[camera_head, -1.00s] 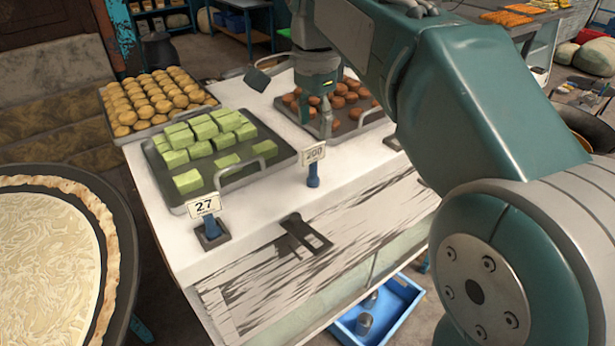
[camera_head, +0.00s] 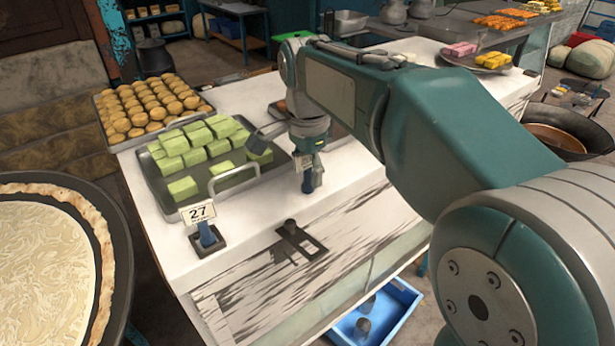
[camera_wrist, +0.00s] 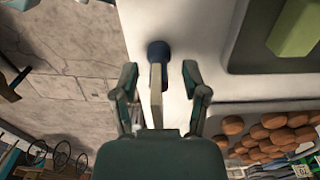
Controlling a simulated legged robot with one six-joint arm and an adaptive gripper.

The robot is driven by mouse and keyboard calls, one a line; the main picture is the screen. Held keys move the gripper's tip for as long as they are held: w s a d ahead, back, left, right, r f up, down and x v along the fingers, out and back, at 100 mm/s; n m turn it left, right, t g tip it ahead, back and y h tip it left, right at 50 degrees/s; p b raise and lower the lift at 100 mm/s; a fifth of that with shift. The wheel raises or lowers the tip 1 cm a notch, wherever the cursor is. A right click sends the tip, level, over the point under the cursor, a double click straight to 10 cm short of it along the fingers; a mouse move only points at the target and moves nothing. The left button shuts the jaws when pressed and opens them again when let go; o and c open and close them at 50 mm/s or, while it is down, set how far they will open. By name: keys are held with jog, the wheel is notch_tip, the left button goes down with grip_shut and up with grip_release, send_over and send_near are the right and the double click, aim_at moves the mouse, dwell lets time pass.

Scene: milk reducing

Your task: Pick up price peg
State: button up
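The fingers are open, with a gap on each side of the peg. A second price peg, with a card (camera_head: 198,213) reading 27, stands on a dark base farther left on the counter.
A tray (camera_head: 162,203) of green blocks is left of my gripper. A tray (camera_head: 112,144) of round buns is behind it. Brown round sweets (camera_wrist: 268,138) sit near the gripper in the wrist view. A large pan (camera_head: 122,215) stands front left.

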grip_shut()
